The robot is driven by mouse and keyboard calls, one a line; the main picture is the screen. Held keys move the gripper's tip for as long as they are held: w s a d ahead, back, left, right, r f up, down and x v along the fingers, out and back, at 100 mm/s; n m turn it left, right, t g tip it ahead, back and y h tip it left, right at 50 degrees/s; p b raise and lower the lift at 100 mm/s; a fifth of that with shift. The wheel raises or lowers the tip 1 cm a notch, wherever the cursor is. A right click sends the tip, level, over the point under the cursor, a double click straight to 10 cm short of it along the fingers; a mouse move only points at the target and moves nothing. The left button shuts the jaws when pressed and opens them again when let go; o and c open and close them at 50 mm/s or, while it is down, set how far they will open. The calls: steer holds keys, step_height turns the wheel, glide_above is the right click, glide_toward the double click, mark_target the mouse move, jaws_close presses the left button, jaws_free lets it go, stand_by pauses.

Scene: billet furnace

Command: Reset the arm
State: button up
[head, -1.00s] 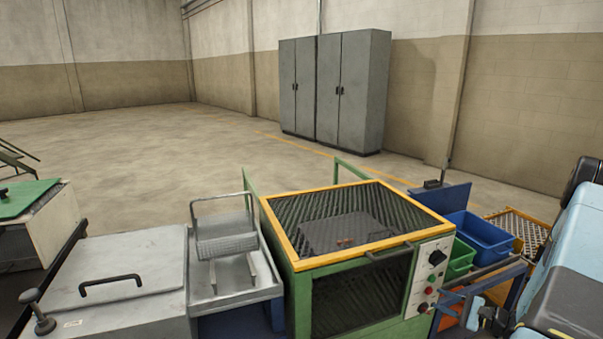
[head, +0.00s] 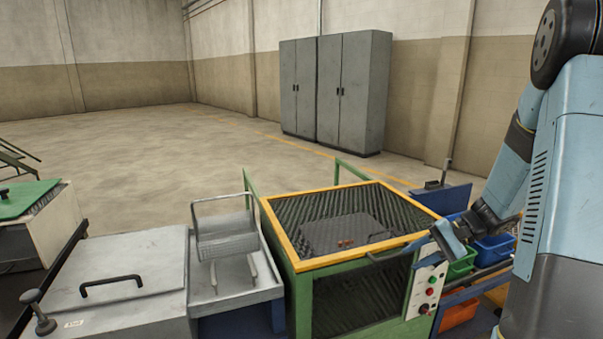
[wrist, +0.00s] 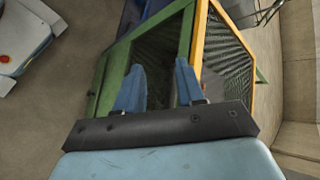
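My arm reaches in from the right of the head view. My gripper (head: 450,240) is at the right front corner of the green furnace (head: 305,310), over the top of its control panel. The wrist view shows my gripper's two blue fingers (wrist: 158,75) standing apart with nothing between them, so it is open and empty. Behind the fingers are the furnace's green frame and its yellow-orange top rim (wrist: 198,45). The gripper hides the upper part of the control panel (head: 428,290). I cannot tell whether it touches the furnace.
Small reddish pieces (head: 346,243) show under the furnace's mesh top. A grey tray with a wire basket (head: 226,240) and a lidded grey unit (head: 125,285) stand left. Blue (head: 493,250) and green (head: 462,265) bins stand right. The floor behind is clear up to the grey cabinets (head: 335,90).

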steer(key=s+a+r+n+t+h, duration=0.2)
steer(key=s+r+h, duration=0.3)
steer(key=s+r, duration=0.5)
steer(key=s+a+r+n+t+h, duration=0.2)
steer(key=s+a+r+n+h, duration=0.1)
steer(key=s+r, duration=0.6)
steer(key=shift+s+a+r+n+t+h, duration=0.4)
steer(key=shift+s+n+h, duration=0.3)
steer(key=shift+h, duration=0.7)
steer(key=shift+o, duration=0.2)
